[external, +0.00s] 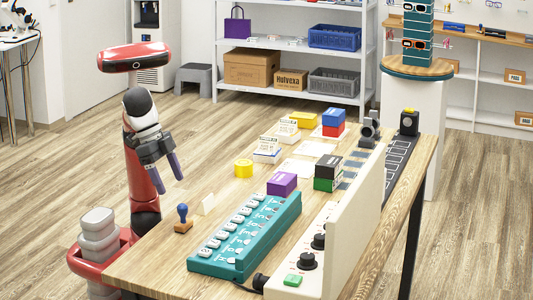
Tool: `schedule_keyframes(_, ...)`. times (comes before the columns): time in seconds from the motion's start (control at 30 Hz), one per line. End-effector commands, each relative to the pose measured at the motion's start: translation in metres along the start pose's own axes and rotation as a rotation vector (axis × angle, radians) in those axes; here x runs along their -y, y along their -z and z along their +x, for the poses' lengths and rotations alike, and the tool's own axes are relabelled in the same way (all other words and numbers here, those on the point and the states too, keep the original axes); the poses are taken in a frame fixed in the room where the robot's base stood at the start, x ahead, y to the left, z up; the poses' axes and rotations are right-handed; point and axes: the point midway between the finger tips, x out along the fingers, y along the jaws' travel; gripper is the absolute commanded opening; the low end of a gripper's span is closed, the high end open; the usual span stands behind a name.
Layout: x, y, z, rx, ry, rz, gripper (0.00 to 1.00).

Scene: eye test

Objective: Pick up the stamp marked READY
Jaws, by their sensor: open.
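A stamp (183,217) with a blue knob handle and a brown base stands upright at the near left of the wooden table (165,262). I cannot read any marking on it, and no other stamp is clear to me.
A long teal unit (246,238) with several white pieces lies right of the stamp. A purple box (282,184), a yellow round thing (243,168) and stacked black and green boxes (328,171) stand beyond. A cream upright panel (357,215) runs along the right side.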

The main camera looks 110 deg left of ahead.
Motion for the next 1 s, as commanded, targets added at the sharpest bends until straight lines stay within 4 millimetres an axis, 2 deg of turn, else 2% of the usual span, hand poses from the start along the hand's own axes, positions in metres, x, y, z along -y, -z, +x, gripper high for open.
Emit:
schedule_keyframes(0.47,0.0,-0.015,0.04,0.003,0.001,0.003,0.75)
schedule_keyframes(0.77,-0.002,-0.011,0.074,0.003,0.001,0.002,0.75)
schedule_keyframes(1.0,-0.004,-0.005,0.107,0.003,0.0,0.003,0.75)
